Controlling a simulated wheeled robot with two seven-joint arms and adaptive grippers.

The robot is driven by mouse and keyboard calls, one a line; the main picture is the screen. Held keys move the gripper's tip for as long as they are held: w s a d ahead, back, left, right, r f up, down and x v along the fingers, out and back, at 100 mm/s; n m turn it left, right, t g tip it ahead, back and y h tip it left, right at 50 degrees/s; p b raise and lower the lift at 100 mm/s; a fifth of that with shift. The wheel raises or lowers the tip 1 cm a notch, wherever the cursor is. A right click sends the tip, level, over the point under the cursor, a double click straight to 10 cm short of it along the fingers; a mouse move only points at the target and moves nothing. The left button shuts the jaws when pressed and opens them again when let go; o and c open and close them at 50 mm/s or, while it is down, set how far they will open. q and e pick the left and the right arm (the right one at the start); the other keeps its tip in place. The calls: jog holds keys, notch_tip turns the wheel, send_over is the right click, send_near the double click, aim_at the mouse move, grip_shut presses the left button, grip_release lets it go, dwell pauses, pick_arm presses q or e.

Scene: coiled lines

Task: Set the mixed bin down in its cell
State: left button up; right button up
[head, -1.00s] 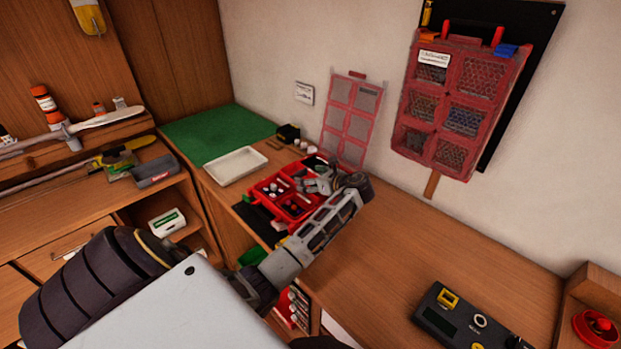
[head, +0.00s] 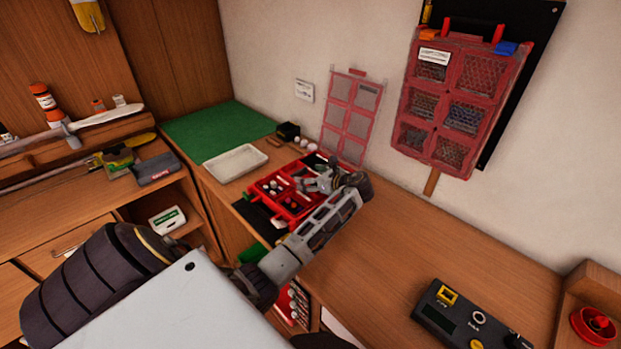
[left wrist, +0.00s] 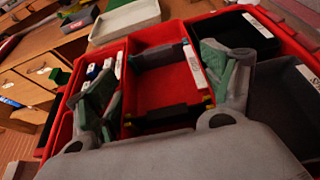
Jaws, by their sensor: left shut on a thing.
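My left gripper (head: 322,182) is over the right part of the red organizer case (head: 262,190), which lies on the wooden counter. In the left wrist view the gripper (left wrist: 158,72) has its fingers on either side of a red bin (left wrist: 165,85), shut on it. I take this to be the mixed bin; its white label is too small to read. The bin is down among the case's compartments; whether it rests on the cell floor is hidden. My right gripper is not in view.
Dark labelled bins (left wrist: 250,35) sit in the case to the right. A white tray (head: 236,162) and green mat (head: 215,130) lie behind the case. A red grid frame (head: 351,110) leans on the wall. A black control box (head: 470,320) stands at front right; the counter between is clear.

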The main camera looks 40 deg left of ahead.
pick_arm(q)
jog(key=o, duration=1)
jog(key=shift+c, duration=0.2)
jog(key=w+v, duration=0.1)
jog(key=v, duration=1.1)
jog(key=shift+s, duration=0.45)
